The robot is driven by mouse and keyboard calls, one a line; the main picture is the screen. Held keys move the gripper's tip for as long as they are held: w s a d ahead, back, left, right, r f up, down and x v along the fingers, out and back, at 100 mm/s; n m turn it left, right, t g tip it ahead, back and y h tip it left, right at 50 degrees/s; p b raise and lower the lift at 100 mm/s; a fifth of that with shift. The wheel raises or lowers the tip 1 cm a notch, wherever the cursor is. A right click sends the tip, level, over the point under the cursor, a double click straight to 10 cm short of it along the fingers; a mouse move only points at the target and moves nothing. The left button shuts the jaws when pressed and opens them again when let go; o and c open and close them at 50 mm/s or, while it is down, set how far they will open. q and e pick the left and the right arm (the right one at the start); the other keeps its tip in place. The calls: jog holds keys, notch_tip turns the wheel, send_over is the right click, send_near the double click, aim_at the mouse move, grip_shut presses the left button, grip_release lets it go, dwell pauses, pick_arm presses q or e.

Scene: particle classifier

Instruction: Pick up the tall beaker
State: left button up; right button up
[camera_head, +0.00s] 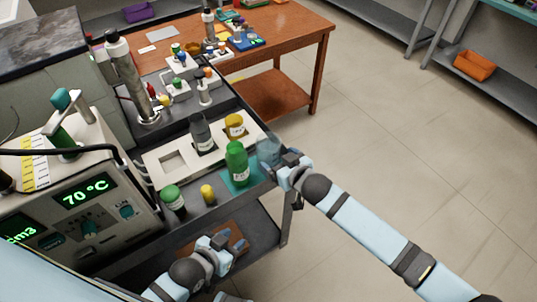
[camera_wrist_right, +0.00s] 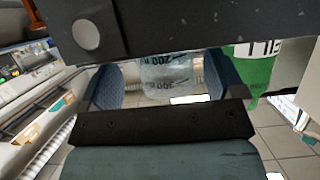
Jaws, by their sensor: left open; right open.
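The clear tall beaker (camera_head: 267,148) stands at the right edge of the cart's top, beside the green bottle (camera_head: 237,168). My right gripper (camera_head: 283,163) is at the beaker, coming from the right. In the right wrist view, the beaker (camera_wrist_right: 170,72) with dark graduation marks shows between the two blue finger pads of my open right gripper (camera_wrist_right: 164,80). I cannot tell whether the pads touch it. The green bottle (camera_wrist_right: 255,70) is just outside the right-hand finger. My left gripper (camera_head: 229,240) is open and low at the cart's front, apart from the beaker.
A green-capped jar (camera_head: 173,200) and a small yellow one (camera_head: 207,194) stand in front. A heater unit (camera_head: 85,205) is at left. The floor at right is clear.

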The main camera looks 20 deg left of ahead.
aim_at(275, 159)
jog(key=x, duration=0.4)
jog(key=shift+a+f, duration=0.15)
jog(key=shift+f, duration=0.05)
jog(key=c, duration=0.9)
jog(key=shift+r, duration=0.1)
jog(key=shift+r, duration=0.1)
